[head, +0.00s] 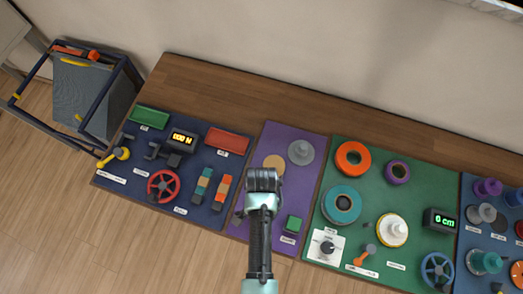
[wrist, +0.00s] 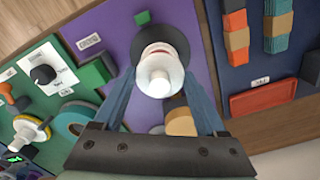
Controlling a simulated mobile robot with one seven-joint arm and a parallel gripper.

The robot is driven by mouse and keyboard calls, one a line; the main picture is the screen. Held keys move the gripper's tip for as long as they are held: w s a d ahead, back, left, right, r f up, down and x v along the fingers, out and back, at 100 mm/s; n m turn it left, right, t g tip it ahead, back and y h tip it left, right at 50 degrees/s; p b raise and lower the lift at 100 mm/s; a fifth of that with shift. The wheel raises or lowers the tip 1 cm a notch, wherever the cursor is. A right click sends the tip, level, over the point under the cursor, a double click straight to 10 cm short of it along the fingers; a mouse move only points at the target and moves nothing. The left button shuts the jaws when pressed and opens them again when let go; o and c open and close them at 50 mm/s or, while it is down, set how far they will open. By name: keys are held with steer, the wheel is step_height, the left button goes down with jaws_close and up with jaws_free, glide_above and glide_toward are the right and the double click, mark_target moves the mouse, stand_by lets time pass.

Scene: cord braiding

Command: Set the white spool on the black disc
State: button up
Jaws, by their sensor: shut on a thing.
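The white spool (wrist: 158,72) is between the two fingers of my gripper (wrist: 160,84), which is shut on it, in the wrist view. A black disc (wrist: 178,42) lies on the purple mat (wrist: 118,35) behind the spool and is partly covered by it. I cannot tell whether the spool touches the disc. In the head view my gripper (head: 262,182) is over the purple mat and hides the spool and the black disc.
On the purple mat are a tan disc (head: 274,163), a grey disc (head: 301,152) and a green block (head: 292,224). A green mat (head: 375,190) with rings and a dial is to the right; a navy mat (head: 150,185) with a red wheel (head: 163,186) is to the left.

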stand_by(0.4)
steer(key=shift+f+b, duration=0.4)
steer(key=shift+f, duration=0.2)
steer(key=shift+f, duration=0.1)
steer(key=shift+f, duration=0.35)
steer(key=o, duration=1.2)
step_height(320, 180, up, 8)
steer(key=p, duration=0.8)
steer(key=shift+r, duration=0.15)
